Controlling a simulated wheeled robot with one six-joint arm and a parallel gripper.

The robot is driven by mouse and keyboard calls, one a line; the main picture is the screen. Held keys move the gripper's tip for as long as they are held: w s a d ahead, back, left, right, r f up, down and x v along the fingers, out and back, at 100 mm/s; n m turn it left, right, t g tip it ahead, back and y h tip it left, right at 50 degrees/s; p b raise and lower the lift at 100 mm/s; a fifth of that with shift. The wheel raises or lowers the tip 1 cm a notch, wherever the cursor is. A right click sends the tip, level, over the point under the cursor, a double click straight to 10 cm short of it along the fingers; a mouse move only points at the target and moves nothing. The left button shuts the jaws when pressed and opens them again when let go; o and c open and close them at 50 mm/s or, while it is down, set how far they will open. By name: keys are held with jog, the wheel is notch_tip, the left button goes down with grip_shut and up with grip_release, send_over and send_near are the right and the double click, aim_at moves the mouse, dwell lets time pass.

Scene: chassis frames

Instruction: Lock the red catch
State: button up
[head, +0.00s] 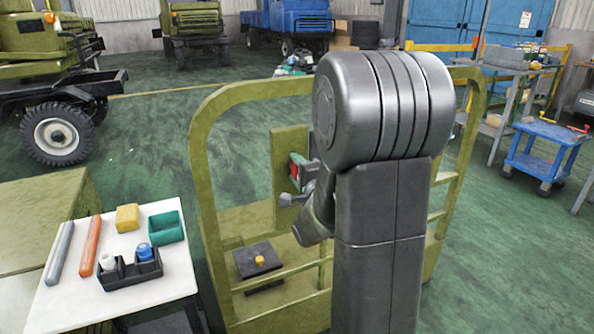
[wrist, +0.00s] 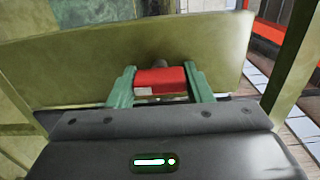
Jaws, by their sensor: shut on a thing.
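The red catch (wrist: 160,81) is a small red block on the olive panel (wrist: 60,57) in the wrist view. My gripper (wrist: 161,85) has its two green fingers on either side of the red block, shut on it. In the head view the red catch (head: 295,172) shows as a small red patch on the upright olive panel (head: 284,150), beside my gripper (head: 299,174). My arm hides most of the gripper there. The exact position of the catch's locking parts cannot be told.
An olive tubular frame (head: 205,200) surrounds the panel. A dark plate with a yellow knob (head: 260,262) lies low inside it. A white table (head: 150,215) at left holds tubes, a yellow block and bins. A blue cart (head: 545,150) stands at right. Open green floor lies behind.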

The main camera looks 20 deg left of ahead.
jog(key=o, duration=1)
jog(key=v, duration=1.3)
jog(key=shift+s+d+p, duration=0.25)
jog(key=shift+s+p, duration=0.05)
jog(key=shift+p, duration=0.05)
jog(key=x, duration=1.3)
jog(key=shift+w+a+b, duration=0.25)
jog(key=shift+w+b, duration=0.05)
jog(key=shift+b, duration=0.05)
